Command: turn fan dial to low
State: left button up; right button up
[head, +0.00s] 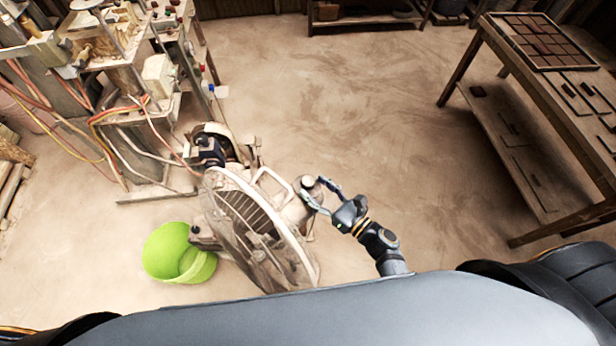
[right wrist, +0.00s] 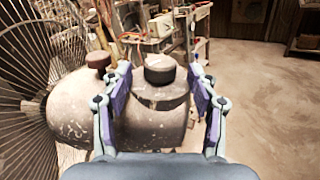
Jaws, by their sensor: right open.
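The fan (head: 255,225) stands on the floor with its round wire guard facing the front left; the guard also shows at the left of the right wrist view (right wrist: 40,65). No marks on the knobs are readable. My right gripper (head: 318,187) is open at the housing's right end. In the right wrist view its fingers (right wrist: 160,90) stand either side of the larger knob, with gaps visible. My left gripper is out of view.
A lime green bucket (head: 180,254) stands left of the fan. A press machine (head: 130,70) with hanging cables is at the upper left. A wooden table (head: 480,50) with a tile tray is at the right. The floor between is clear.

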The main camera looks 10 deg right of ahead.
aim_at(313, 187)
jog(key=x, duration=0.3)
jog(key=shift+w+a+p, duration=0.1)
jog(key=shift+w+p, duration=0.1)
jog(key=shift+p, duration=0.15)
jog(key=c, duration=1.2)
jog(key=shift+f, duration=0.1)
